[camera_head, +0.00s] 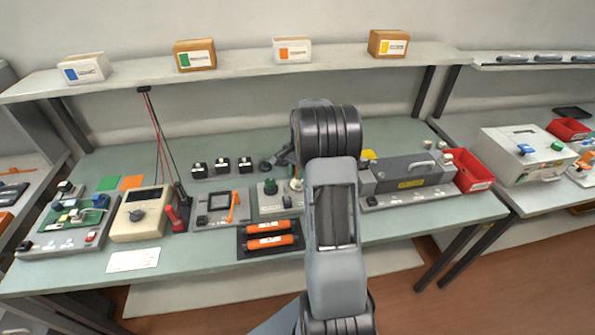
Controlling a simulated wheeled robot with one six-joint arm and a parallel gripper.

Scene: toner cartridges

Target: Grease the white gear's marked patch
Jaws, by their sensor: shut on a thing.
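My arm stands in the middle of the view and hides much of the bench behind it. My gripper (278,160) shows as a small dark shape left of the arm's elbow, above the bench. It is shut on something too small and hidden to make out. A small pale piece (296,184) at the arm's left edge may be the white gear, partly covered by the arm. It is at the right end of a grey fixture (280,206) with a green knob (270,187). No marked patch or grease can be made out.
Orange cartridges (269,241) lie on a dark tray left of my arm. A beige meter (141,215) and a grey tray with an orange tool (233,206) stand further left. A grey machine (408,176) and red bin (468,172) are to the right. Boxes line the shelf (235,66) above.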

